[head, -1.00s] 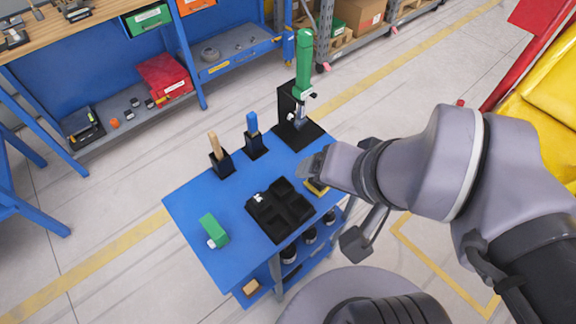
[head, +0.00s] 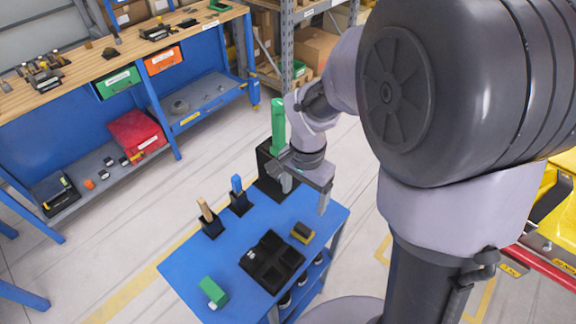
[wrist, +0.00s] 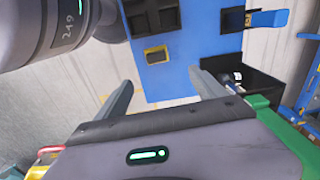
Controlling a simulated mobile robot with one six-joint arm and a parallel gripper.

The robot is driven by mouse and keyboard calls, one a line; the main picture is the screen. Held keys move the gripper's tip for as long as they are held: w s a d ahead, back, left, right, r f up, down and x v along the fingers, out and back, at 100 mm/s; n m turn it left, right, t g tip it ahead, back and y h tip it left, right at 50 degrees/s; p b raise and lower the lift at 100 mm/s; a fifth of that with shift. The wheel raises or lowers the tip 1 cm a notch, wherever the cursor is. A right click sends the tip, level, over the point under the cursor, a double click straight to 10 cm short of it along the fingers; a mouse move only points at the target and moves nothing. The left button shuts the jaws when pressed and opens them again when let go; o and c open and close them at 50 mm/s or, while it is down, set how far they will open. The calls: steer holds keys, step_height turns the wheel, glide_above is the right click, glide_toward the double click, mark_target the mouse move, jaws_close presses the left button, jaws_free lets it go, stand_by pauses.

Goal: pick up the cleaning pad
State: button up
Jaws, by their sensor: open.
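The cleaning pad looks to be the small yellow block with a dark top (head: 302,233), lying near the right edge of the blue table (head: 200,262). It also shows in the wrist view (wrist: 156,53), beyond the fingertips and roughly in line with the gap. My gripper (head: 306,195) is open and empty, above the far right part of the table and apart from the pad. Its two fingers (wrist: 160,84) stand wide apart in the wrist view.
A black compartment tray (head: 272,262) lies left of the pad. A black stand with a green-handled tool (head: 278,125) is close by my gripper. Blue-handled (head: 237,185) and wooden-handled (head: 205,210) tools stand in black holders. A green block (head: 213,290) lies at the front left.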

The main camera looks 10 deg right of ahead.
steer(key=b, duration=0.3)
glide_above(303, 228)
steer(key=f, duration=0.6)
steer(key=w+f, duration=0.1)
steer(key=f, duration=0.2)
steer(key=shift+f, duration=0.3)
steer(key=f+b, duration=0.1)
steer(key=f, duration=0.2)
steer(key=s+f+b, duration=0.1)
steer(key=f+b, duration=0.1)
steer(key=shift+f, duration=0.4)
steer(key=shift+r, duration=0.15)
steer(key=c, duration=1.5)
steer(key=shift+r, duration=0.25)
step_height(303, 228, up, 4)
steer(key=shift+f+p, duration=0.2)
steer(key=shift+p, duration=0.9)
steer(key=s+d+p, duration=0.1)
steer(key=s+d, duration=0.1)
steer(key=d, duration=0.2)
steer(key=s+d+p, duration=0.1)
steer(key=s+d, duration=0.2)
steer(key=d, duration=0.2)
steer(key=s+d+r, duration=0.1)
steer(key=s+d, duration=0.2)
steer(key=d, duration=0.1)
steer(key=shift+s+d+p, duration=0.1)
steer(key=shift+d+p, duration=0.3)
